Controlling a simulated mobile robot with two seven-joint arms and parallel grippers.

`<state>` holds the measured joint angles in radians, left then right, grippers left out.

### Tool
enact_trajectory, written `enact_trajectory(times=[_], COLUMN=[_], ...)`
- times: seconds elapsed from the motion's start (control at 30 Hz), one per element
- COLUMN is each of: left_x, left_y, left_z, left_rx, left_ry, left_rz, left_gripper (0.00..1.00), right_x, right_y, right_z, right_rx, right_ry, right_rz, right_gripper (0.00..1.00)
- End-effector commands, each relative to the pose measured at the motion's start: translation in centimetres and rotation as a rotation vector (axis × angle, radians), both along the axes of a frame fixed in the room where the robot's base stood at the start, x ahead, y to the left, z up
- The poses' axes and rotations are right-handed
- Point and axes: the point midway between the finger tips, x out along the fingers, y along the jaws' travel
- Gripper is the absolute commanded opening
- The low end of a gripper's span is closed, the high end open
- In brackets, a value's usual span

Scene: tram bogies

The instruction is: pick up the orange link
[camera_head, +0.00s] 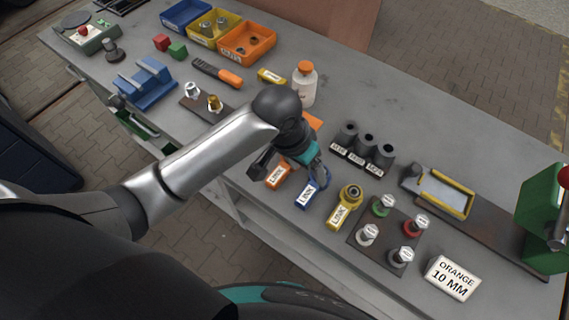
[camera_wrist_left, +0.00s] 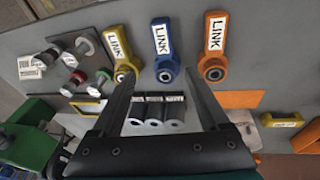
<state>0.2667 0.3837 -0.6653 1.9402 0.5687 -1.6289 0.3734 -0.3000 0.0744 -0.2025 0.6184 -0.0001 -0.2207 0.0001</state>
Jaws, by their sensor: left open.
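The orange link (camera_head: 276,176) lies on the grey bench near its front edge, with a white LINK label. In the left wrist view the orange link (camera_wrist_left: 213,46) is at the upper right, its round eye toward the gripper. My left gripper (camera_wrist_left: 161,76) is open and empty. Its fingertips point at the blue link (camera_wrist_left: 162,45), with the orange link off to the right. In the head view my left gripper (camera_head: 290,166) hangs over the links, and my arm hides part of the orange one. My right gripper is not in view.
The blue link (camera_head: 307,194) and yellow link (camera_head: 341,209) lie beside the orange one. Three dark sockets (camera_head: 364,148) stand behind. A plate of bolts (camera_head: 384,240) and a sign reading ORANGE 10 MM (camera_head: 453,278) are at right. A white bottle (camera_head: 304,86) stands behind my wrist.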

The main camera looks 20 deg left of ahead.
Motion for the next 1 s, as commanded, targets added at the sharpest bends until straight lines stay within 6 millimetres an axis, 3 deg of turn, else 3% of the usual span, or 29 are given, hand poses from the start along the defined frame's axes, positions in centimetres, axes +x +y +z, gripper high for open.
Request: enact_trajectory(times=[0.03,0.23,0.53,0.67,1.0], left_x=[1.1,3.3,4.7,4.7,4.8], left_y=[0.6,3.3,5.8,5.9,5.9], left_z=[1.0,3.4,5.0,3.3,-3.5], left_rx=[0.034,0.148,0.231,0.236,0.233], left_ry=[0.01,0.083,0.133,0.14,0.136], left_rz=[-0.005,0.019,0.072,0.076,0.074], left_gripper=[0.78,0.78,0.78,0.78,0.78], right_x=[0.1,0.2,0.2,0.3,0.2], right_y=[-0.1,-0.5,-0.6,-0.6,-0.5], right_z=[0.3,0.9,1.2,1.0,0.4], right_rx=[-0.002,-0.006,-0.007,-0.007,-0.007], right_ry=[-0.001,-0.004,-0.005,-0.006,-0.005], right_rz=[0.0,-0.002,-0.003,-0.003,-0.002], right_gripper=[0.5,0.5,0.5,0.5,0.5])
